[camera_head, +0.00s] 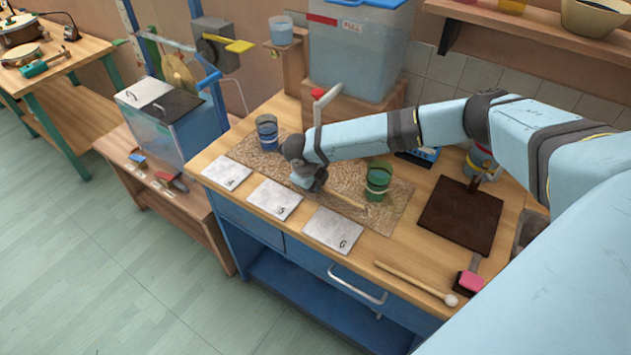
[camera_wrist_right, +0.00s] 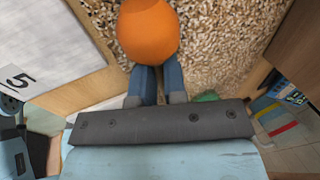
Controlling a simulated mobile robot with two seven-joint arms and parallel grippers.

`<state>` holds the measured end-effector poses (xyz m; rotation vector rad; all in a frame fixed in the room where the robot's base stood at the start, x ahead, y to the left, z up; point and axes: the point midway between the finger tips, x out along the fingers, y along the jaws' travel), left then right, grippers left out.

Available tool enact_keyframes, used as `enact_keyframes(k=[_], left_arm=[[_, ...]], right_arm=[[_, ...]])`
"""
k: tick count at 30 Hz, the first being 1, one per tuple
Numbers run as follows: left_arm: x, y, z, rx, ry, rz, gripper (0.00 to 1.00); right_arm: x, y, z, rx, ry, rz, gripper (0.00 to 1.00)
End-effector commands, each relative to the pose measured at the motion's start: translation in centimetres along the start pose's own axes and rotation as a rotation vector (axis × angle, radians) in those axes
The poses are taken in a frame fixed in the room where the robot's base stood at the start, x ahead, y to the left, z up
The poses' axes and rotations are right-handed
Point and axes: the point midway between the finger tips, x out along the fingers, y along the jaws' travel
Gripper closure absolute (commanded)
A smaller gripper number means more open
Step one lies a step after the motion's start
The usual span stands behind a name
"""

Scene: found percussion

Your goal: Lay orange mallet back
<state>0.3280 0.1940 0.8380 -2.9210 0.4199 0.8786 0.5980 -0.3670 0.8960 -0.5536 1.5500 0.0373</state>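The orange mallet's round head (camera_wrist_right: 147,30) is just beyond the fingertips in the right wrist view, over the speckled mat. My right gripper (camera_wrist_right: 155,85) has its fingers close together right behind the head and looks shut on the mallet. In the head view the right gripper (camera_head: 311,180) is low over the mat (camera_head: 400,192), right of tile 5. A pale wooden stick (camera_head: 347,200) runs from it toward the lower right; the head is hidden there. I cannot tell whether the mallet touches the mat. My left gripper is not in view.
A blue cup (camera_head: 267,132) stands left of the gripper and a green cup (camera_head: 378,180) right of it. Tiles (camera_head: 275,199) line the front. A pale-headed mallet (camera_head: 418,284) and a pink block (camera_head: 469,283) lie front right, near a dark brown board (camera_head: 459,216).

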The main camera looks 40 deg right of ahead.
Motion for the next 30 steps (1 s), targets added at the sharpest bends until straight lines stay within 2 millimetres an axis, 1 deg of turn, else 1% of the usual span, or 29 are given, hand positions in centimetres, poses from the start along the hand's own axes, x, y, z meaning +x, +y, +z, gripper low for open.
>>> enact_keyframes(k=[1, 2, 3, 11, 14, 17, 27, 30], left_arm=[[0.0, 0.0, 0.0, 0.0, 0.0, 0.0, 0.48], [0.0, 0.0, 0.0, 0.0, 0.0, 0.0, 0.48], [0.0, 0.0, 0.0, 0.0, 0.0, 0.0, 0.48], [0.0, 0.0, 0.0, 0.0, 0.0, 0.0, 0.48], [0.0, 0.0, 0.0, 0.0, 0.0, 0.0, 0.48], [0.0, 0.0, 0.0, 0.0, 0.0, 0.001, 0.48], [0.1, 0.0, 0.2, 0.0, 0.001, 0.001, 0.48], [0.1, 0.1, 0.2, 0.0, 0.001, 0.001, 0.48]], right_arm=[[0.0, 0.0, 0.0, 0.0, 0.0, 0.0, 0.76], [0.0, 0.0, 0.0, 0.0, 0.0, 0.0, 0.69], [0.0, 0.0, 0.0, 0.0, 0.0, 0.0, 0.64], [-0.1, 0.0, 0.0, 0.0, 0.0, 0.0, 0.64], [-0.5, -0.1, 0.0, 0.0, -0.001, 0.0, 0.64], [-1.8, -0.1, 0.0, -0.001, -0.002, 0.002, 0.64], [-9.0, -0.1, 0.1, -0.001, -0.003, 0.001, 0.64], [-10.5, -0.1, 0.0, -0.001, -0.002, 0.001, 0.64]])
